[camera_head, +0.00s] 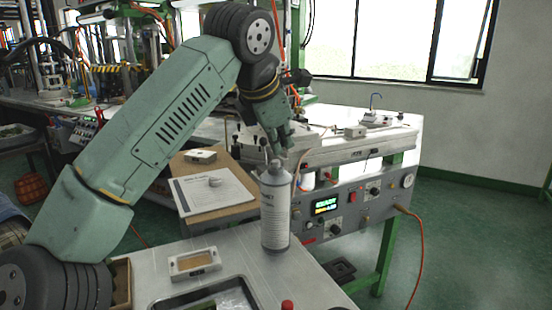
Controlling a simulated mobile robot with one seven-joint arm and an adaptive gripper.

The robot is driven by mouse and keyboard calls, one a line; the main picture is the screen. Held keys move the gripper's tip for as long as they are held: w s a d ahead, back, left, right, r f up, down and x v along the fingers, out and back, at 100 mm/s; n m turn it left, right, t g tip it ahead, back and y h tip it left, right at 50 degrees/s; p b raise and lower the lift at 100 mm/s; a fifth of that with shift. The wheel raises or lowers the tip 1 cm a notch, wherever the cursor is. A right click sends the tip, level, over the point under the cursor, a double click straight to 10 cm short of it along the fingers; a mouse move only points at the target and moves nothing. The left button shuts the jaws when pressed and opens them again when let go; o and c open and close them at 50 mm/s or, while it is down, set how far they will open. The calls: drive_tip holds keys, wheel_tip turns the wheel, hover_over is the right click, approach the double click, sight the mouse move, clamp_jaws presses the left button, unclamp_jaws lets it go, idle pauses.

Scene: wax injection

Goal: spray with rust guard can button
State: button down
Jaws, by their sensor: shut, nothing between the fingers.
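The rust guard can (275,212) is a tall silver-grey spray can. My gripper (276,150) points down just above the top of the can. It is shut with nothing held. The can's button is small and lies close under the fingertips. I cannot tell whether the fingertips touch it.
A small white frame (194,262) and a tray (215,297) lie left of the can. A red cap (287,305) is at the front edge. Behind, a board (213,192) holds papers. A control panel (345,205) stands at the right.

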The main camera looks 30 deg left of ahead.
wheel_tip(320, 180, up, 6)
drive_tip(key=p, duration=0.4)
drive_tip(key=shift+f+p, duration=0.1)
drive_tip(key=shift+p, duration=0.2)
idle(0.5)
